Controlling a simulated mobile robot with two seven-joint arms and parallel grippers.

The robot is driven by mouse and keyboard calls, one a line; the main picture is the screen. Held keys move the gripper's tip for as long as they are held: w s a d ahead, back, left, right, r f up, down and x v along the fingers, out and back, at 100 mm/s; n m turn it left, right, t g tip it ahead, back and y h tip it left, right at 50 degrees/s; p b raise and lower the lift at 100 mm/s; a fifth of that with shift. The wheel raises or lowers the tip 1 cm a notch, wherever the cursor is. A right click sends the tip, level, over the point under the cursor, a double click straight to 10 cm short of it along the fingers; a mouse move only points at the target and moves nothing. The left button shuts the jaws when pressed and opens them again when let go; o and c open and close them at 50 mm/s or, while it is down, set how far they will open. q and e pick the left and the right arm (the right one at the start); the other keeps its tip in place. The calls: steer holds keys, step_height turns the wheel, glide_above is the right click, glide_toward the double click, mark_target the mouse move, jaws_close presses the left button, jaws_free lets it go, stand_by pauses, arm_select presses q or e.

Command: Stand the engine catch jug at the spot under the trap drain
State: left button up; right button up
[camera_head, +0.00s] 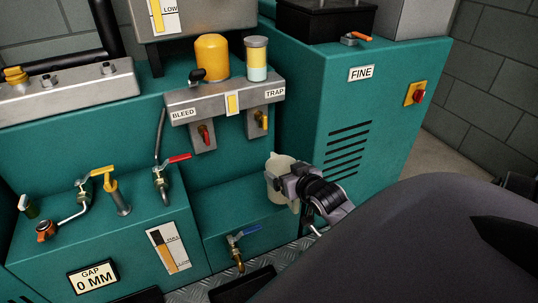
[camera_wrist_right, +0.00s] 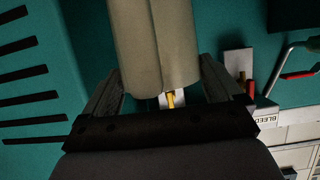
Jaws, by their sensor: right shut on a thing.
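The catch jug (camera_head: 279,176), a pale cream container, is in my right gripper (camera_head: 288,188) below and a little right of the trap drain (camera_head: 262,121) in the head view. The trap drain has a yellow handle and sits under the TRAP label. In the right wrist view the jug (camera_wrist_right: 155,45) lies between the two fingers of my right gripper (camera_wrist_right: 162,85), which is shut on it. The yellow drain handle (camera_wrist_right: 171,98) shows just past the jug. The jug's base and the spot under the drain are hidden or unclear. My left gripper is out of view.
The bleed drain (camera_head: 205,136) with a red handle is left of the trap drain. A teal cabinet (camera_head: 365,120) with slots rises close on the right. A blue-handled tap (camera_head: 240,240) is low in front. A teal ledge (camera_head: 225,198) lies left of the jug.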

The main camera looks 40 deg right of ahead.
steer(key=w+d+b, duration=0.3)
steer(key=w, duration=0.7)
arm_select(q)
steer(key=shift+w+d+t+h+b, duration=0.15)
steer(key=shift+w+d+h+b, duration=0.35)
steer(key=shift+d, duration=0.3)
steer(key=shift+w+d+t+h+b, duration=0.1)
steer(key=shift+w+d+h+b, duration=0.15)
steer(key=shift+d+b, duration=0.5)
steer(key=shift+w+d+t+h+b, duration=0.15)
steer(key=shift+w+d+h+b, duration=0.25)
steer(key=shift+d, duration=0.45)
arm_select(e)
step_height(320, 180, down, 7)
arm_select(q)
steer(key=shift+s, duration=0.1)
arm_select(e)
steer(key=shift+w+d, duration=0.1)
steer(key=o, duration=1.3)
steer(key=shift+f, duration=0.2)
steer(key=shift+c, duration=0.2)
